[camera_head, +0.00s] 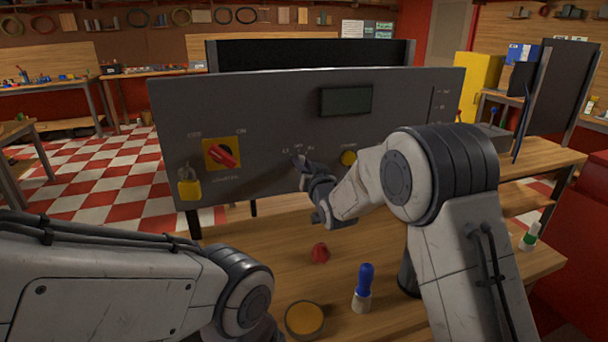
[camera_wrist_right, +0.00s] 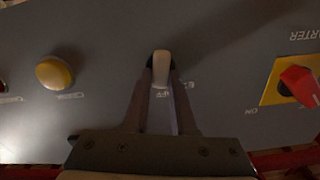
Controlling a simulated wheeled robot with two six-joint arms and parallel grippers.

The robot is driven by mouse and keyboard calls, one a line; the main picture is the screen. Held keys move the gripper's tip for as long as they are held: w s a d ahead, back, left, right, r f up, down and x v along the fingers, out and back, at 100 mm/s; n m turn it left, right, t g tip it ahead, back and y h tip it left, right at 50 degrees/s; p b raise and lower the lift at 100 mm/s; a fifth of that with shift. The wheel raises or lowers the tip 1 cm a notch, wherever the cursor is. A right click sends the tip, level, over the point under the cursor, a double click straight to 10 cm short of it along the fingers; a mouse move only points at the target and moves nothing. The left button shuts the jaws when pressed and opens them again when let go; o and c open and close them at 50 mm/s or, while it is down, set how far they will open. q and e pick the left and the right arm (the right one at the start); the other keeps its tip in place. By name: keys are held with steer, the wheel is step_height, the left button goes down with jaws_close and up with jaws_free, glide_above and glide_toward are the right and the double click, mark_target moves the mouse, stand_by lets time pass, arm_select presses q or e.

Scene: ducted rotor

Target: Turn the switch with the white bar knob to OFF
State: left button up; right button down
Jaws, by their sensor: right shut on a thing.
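The grey panel (camera_head: 390,120) stands upright on the wooden bench. The white bar knob (camera_wrist_right: 161,66) is at the centre of the right wrist view, on the panel's face. It sits between the two fingers of my right gripper (camera_wrist_right: 161,75), which are shut on it. The bar's lower end in that view lies close to lettering that looks like OFF (camera_wrist_right: 162,93). In the head view my right gripper (camera_head: 301,164) reaches the panel below a row of small labels and hides most of the knob. My left arm enters at lower left; its gripper is out of frame.
A red rotary switch on a yellow plate (camera_head: 221,153) and a yellow padlock (camera_head: 189,186) are on the panel's left. A yellow button (camera_head: 348,158) is right of my gripper.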

steer(key=shift+n+b, duration=0.95)
steer(key=shift+n, duration=0.25)
steer(key=c, duration=0.7)
jaws_free()
steer(key=shift+s, duration=0.15)
steer(key=b+v, duration=0.2)
steer(key=v, duration=0.8)
steer(key=shift+s, duration=0.15)
